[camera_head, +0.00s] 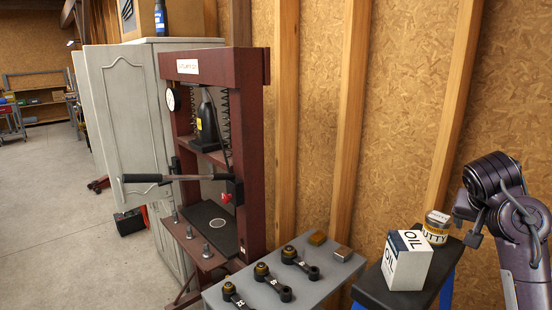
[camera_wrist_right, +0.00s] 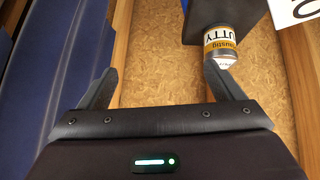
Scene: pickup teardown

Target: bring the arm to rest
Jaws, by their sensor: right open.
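My right arm comes in from the right in the head view, bent, with its gripper (camera_head: 467,228) low beside the putty can. In the right wrist view the gripper (camera_wrist_right: 162,82) has its two fingers spread wide with nothing between them. The putty can (camera_head: 436,227) stands on the dark stool top, close to the gripper. In the right wrist view the can (camera_wrist_right: 220,40) shows just beyond the right finger; whether they touch is hard to tell. My left gripper is not in view.
A white OIL box (camera_head: 407,262) stands beside the can on the dark stool top (camera_head: 440,272). A grey bench (camera_head: 325,270) holds several connecting rods and small blocks. A dark red press (camera_head: 256,150) stands behind it. The wooden wall (camera_head: 400,120) is close behind the stool.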

